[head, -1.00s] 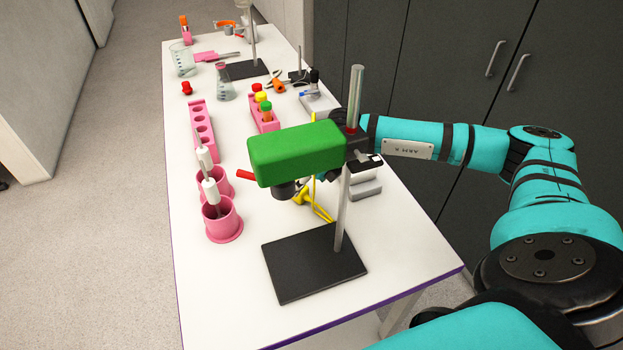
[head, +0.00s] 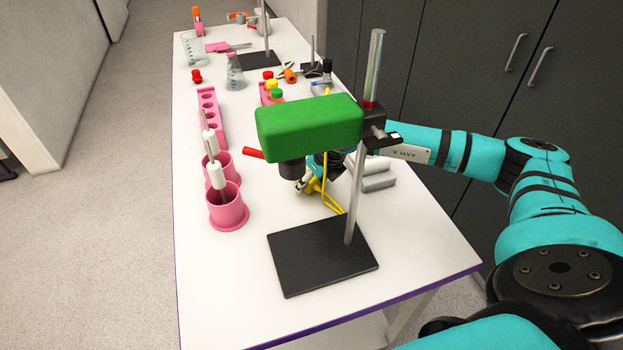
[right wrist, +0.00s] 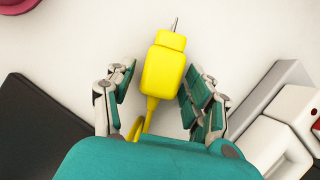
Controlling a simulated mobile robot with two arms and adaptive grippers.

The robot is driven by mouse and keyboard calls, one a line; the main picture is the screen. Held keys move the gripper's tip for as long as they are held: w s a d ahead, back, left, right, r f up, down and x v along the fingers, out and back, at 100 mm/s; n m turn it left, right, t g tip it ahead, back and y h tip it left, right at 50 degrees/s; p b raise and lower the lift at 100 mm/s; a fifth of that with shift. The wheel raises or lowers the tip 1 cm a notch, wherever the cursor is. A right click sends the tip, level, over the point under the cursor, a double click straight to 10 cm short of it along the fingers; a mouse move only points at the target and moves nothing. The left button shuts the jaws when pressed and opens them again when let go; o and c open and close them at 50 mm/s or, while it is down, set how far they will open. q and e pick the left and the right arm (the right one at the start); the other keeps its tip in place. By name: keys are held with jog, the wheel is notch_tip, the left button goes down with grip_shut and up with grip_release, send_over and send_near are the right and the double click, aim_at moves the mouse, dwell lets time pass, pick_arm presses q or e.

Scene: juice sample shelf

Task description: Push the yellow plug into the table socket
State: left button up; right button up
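The yellow plug (head: 312,186) shows below the green block in the head view, with its yellow cord looping over the table. In the right wrist view the plug (right wrist: 163,68) points away from me, its metal prong at the far end. My right gripper (right wrist: 161,80) has its fingers on both sides of the plug. A gap shows at the left finger; the right finger is very close, and I cannot tell if it touches. In the head view this gripper (head: 318,170) is partly hidden by the stand. My left gripper is not in view. I cannot make out the socket for certain.
A stand with a black base (head: 322,258), metal pole and green block (head: 310,127) rises in front of my right gripper. Pink holders (head: 228,210) with white-handled tools stand at left. A grey-white box (right wrist: 275,100) lies right of the gripper. The front left table is clear.

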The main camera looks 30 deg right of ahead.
grip_shut()
jog(key=shift+r+p, duration=1.2)
jog(key=shift+r, duration=1.25)
